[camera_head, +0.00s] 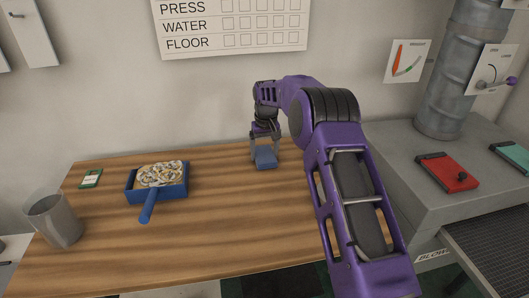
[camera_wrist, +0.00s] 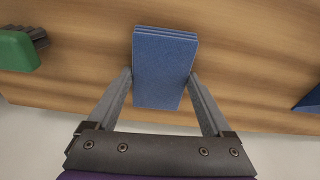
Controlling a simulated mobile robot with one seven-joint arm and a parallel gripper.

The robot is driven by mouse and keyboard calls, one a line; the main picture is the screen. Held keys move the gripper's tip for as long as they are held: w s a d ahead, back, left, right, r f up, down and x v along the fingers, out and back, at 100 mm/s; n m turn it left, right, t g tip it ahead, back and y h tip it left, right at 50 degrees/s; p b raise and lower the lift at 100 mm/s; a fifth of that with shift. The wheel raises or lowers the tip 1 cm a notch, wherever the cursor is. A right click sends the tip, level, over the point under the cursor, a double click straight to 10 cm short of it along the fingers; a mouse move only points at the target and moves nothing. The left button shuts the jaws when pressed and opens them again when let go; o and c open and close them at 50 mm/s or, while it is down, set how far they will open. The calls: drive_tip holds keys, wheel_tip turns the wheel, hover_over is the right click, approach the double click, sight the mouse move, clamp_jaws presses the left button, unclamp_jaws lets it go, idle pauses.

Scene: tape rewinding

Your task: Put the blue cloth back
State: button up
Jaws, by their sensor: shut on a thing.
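The blue cloth (camera_head: 265,157) is a small folded block at the back of the wooden table. My gripper (camera_head: 265,148) is shut on it, with one finger on each side. In the wrist view the cloth (camera_wrist: 164,66) shows its stacked folds between the two fingers of my gripper (camera_wrist: 162,82). I cannot tell whether the cloth touches the table or is held just above it.
A blue pan (camera_head: 172,193) with pale curly bits and a handle stands left on the table (camera_head: 225,235). A red box (camera_head: 447,173) lies on the grey bench at right. The table's front middle is clear.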

sight(266, 157)
drive_tip(key=shift+f, duration=0.15)
drive_tip(key=o, duration=1)
drive_tip(key=shift+c, duration=0.2)
wheel_tip(266, 157, up, 12)
drive_tip(key=s, duration=0.1)
drive_tip(key=shift+s+d+r+p, duration=0.15)
drive_tip(key=shift+s+r+p, duration=0.05)
drive_tip(key=shift+p, duration=0.2)
